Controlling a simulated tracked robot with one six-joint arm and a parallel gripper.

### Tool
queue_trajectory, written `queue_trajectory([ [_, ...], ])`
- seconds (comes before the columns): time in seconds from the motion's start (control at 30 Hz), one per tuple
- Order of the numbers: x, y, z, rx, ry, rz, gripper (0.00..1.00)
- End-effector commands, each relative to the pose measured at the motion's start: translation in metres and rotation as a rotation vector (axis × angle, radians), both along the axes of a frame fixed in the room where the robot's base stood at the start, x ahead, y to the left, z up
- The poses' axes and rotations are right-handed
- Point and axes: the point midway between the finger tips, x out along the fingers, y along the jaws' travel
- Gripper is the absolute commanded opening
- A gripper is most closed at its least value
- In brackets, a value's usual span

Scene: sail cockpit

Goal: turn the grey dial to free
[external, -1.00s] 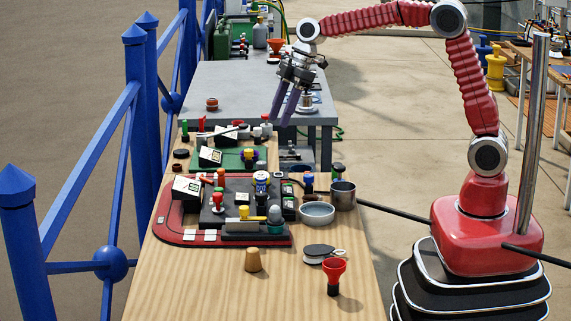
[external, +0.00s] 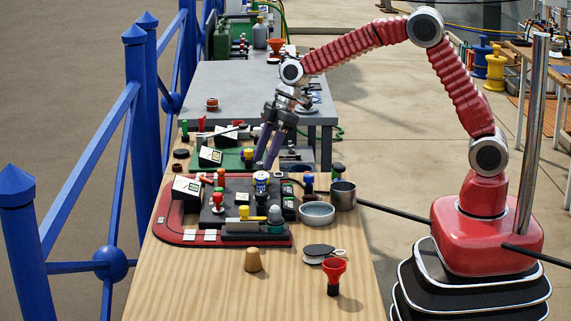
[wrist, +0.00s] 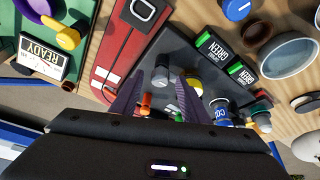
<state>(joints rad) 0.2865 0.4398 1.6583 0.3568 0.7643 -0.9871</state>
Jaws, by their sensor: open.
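A grey dial (wrist: 161,68), a short cylinder with a pale top, stands on the dark panel (wrist: 180,48) in the wrist view. My gripper (external: 265,167) is open, pointing down over the far side of that panel in the external view. In the wrist view its two purple fingers show on either side of the dial's line. I cannot tell whether the tips are level with the dial or above it. Nothing is held. In the external view I cannot make out the dial. Its markings are not readable.
A yellow knob (wrist: 195,86), an orange knob (wrist: 146,100) and a blue labelled knob (wrist: 221,110) stand close by. Two displays read GREEN (wrist: 212,47). A metal bowl (external: 317,214) and a mug (external: 343,195) stand right of the panel. A green board (external: 229,158) lies behind.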

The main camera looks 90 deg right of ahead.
Motion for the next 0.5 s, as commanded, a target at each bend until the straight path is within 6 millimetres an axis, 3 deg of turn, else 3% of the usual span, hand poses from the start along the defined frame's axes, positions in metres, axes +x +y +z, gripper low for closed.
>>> queue_trajectory([
  [0.37,0.0029,0.0011,-0.0065,0.0,-0.001,0.0,0.42],
  [0.5,0.0028,0.0011,-0.0064,0.0,-0.001,0.0,0.34],
])
